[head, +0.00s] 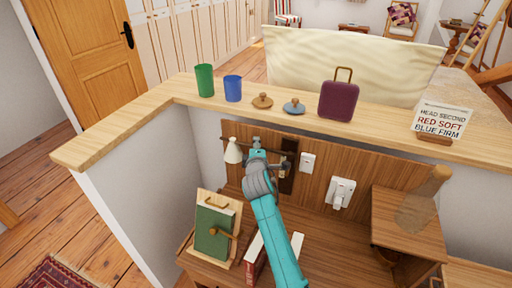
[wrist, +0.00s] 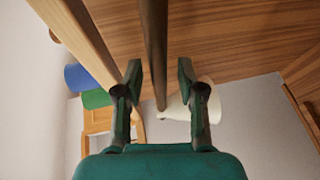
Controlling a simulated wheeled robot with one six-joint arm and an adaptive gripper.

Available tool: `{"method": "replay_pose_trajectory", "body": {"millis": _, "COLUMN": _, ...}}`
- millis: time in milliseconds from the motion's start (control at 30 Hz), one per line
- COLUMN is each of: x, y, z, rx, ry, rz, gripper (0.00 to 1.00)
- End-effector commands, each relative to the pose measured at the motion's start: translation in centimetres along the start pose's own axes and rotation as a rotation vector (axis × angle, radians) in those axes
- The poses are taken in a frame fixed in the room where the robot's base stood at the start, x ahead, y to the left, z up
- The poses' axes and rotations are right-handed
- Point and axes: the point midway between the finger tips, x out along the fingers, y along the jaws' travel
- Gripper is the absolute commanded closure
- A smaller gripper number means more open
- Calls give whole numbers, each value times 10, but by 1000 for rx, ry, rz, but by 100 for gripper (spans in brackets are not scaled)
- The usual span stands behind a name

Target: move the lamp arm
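The wall lamp has a cream shade (head: 233,151) on a dark arm, fixed to a dark mount (head: 288,178) on the wood panel. In the wrist view the lamp arm (wrist: 155,50) is a dark rod running down between my fingers, with the cream shade (wrist: 205,102) beyond the right finger. My gripper (wrist: 159,70) is open, with a gap on each side of the rod. In the head view my gripper (head: 267,146) is at the lamp arm, right of the shade, and hides part of it. I cannot tell how deep the rod sits between the fingers.
A wooden ledge (head: 384,121) above the panel carries a green cup (head: 204,80), a blue cup (head: 233,89), two lids and a purple case (head: 338,101). A switch (head: 307,162) and a socket (head: 341,193) are right of the lamp.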

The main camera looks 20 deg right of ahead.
Motion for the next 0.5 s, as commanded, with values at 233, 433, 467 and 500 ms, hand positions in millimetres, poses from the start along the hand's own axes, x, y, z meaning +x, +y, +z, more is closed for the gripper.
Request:
{"method": "replay_pose_trajectory", "body": {"millis": 233, "x": 2, "y": 0, "z": 0, "rx": 0, "ry": 0, "rz": 1, "gripper": 61}}
{"method": "replay_pose_trajectory", "body": {"millis": 433, "x": 2, "y": 0, "z": 0, "rx": 0, "ry": 0, "rz": 0, "gripper": 98}}
{"method": "replay_pose_trajectory", "body": {"millis": 467, "x": 2, "y": 0, "z": 0, "rx": 0, "ry": 0, "rz": 0, "gripper": 100}}
{"method": "replay_pose_trajectory", "body": {"millis": 500, "x": 2, "y": 0, "z": 0, "rx": 0, "ry": 0, "rz": 0, "gripper": 100}}
